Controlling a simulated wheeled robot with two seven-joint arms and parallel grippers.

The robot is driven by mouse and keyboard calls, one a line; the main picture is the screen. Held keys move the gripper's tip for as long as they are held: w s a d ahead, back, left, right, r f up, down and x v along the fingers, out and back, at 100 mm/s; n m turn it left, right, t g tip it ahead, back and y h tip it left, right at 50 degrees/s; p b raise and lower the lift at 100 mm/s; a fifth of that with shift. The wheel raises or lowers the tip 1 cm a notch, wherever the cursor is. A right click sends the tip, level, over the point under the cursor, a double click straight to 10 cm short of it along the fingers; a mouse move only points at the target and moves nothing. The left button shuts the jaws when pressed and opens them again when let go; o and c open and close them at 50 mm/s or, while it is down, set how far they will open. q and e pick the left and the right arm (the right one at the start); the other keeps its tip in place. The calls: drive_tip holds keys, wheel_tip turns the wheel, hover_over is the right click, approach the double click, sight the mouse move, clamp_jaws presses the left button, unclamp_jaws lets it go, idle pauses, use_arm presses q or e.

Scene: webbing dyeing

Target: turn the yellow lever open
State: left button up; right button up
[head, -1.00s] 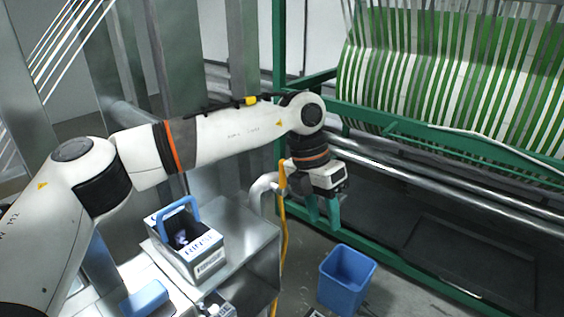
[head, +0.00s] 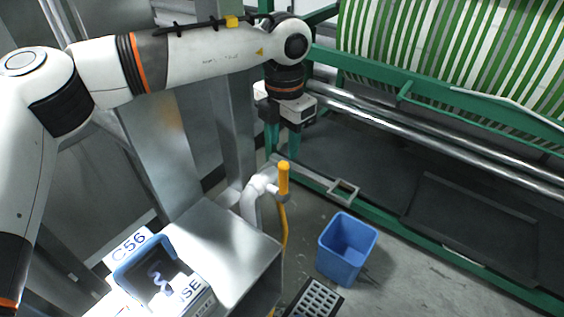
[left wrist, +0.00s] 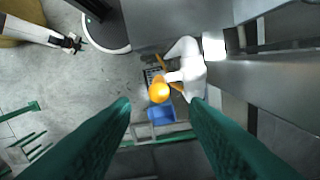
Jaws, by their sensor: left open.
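The yellow lever (head: 283,178) stands upright at the end of a bent white pipe (head: 252,199) beside the metal table. In the left wrist view the lever (left wrist: 159,92) shows end-on as a round orange-yellow knob, between the fingertips in the picture. My left gripper (head: 282,140) points down above and slightly behind the lever in the head view, apart from it. Its teal fingers are open and empty, also in the left wrist view (left wrist: 160,108). A small pale arm with a dark gripper (left wrist: 72,43), seemingly my right one, shows there; its jaws are too small to read.
A blue bin (head: 347,247) stands on the floor right of the pipe. A dark slotted crate (head: 313,300) lies at the bottom. The green machine frame (head: 420,232) and rollers are behind. A yellow hose hangs under the lever.

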sight(283, 173)
use_arm(q)
drive_tip(key=f+p, duration=0.1)
drive_tip(key=f, duration=0.2)
drive_tip(key=f+p, duration=0.1)
drive_tip(key=shift+s+f+p, duration=0.3)
drive_tip(key=shift+s+f, duration=0.1)
drive_tip(key=f, duration=0.2)
drive_tip(key=f+p, duration=0.1)
drive_tip(key=f, duration=0.1)
drive_tip(key=shift+w, duration=0.4)
drive_tip(key=shift+f, duration=0.15)
drive_tip(key=shift+s+f, duration=0.1)
drive_tip(key=shift+s, duration=0.05)
drive_tip(key=shift+c, duration=0.3)
clamp_jaws()
use_arm(e)
drive_tip(key=r, duration=0.2)
drive_tip(key=s+r, duration=0.1)
drive_tip(key=r, duration=0.1)
drive_tip(key=shift+a+r, duration=0.1)
drive_tip(key=shift+r, duration=0.2)
